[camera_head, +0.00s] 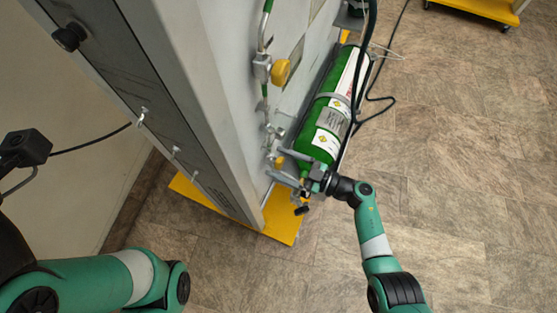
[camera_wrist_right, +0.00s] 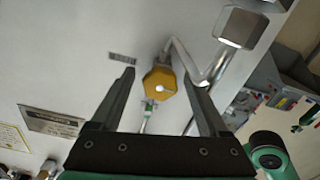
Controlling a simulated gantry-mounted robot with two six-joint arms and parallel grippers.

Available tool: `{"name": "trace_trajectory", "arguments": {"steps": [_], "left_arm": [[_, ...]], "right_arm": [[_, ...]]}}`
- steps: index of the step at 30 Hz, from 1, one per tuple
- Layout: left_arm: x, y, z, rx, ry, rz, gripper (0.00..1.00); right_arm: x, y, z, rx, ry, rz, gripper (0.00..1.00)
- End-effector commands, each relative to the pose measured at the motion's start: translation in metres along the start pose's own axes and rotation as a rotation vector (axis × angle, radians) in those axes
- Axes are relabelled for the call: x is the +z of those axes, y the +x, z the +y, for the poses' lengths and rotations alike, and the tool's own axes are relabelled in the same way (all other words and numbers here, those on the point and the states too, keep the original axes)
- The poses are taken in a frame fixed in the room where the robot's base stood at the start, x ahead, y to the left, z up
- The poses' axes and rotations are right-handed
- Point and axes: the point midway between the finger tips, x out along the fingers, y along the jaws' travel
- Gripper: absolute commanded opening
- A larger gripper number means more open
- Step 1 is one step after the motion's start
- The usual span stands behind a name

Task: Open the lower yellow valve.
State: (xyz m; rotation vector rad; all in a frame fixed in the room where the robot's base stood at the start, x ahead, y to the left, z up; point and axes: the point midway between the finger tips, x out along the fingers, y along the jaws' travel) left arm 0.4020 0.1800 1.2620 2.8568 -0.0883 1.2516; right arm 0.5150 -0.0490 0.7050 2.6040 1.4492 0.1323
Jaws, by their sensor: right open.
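The lower yellow valve (camera_head: 279,162) is a small knob on the side of the grey panel, low down near the green cylinder. In the right wrist view the yellow knob (camera_wrist_right: 159,88) is six-sided with a pale centre. My right gripper (camera_head: 284,167) is at the lower valve. In the wrist view its two fingers (camera_wrist_right: 159,75) are apart, one on each side of the knob, with gaps visible; I cannot tell how far the tips reach past it. The upper yellow valve (camera_head: 280,72) is higher on the same panel. My left gripper's fingers are not visible.
The green cylinder (camera_head: 318,143) stands right beside my right gripper, with black hoses along it. Metal pipes and fittings (camera_head: 263,68) run down the panel. A yellow base plate (camera_head: 283,225) lies below. The tiled floor at right is open.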

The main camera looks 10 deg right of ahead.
Motion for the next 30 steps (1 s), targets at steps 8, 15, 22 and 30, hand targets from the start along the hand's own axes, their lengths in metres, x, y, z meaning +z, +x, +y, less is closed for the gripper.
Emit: {"name": "trace_trajectory", "arguments": {"steps": [8,15,22,30], "left_arm": [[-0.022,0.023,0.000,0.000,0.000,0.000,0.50],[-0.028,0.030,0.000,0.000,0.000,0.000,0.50],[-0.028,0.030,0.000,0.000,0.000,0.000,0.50],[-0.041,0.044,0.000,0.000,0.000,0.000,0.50]], "right_arm": [[-0.005,-0.062,0.002,0.005,0.003,-0.001,0.78],[-0.002,-0.103,0.001,0.002,0.001,-0.001,0.78],[0.000,-0.109,-0.001,-0.001,0.000,0.001,0.78],[-0.006,-0.124,0.003,0.002,0.004,-0.003,0.78]]}}
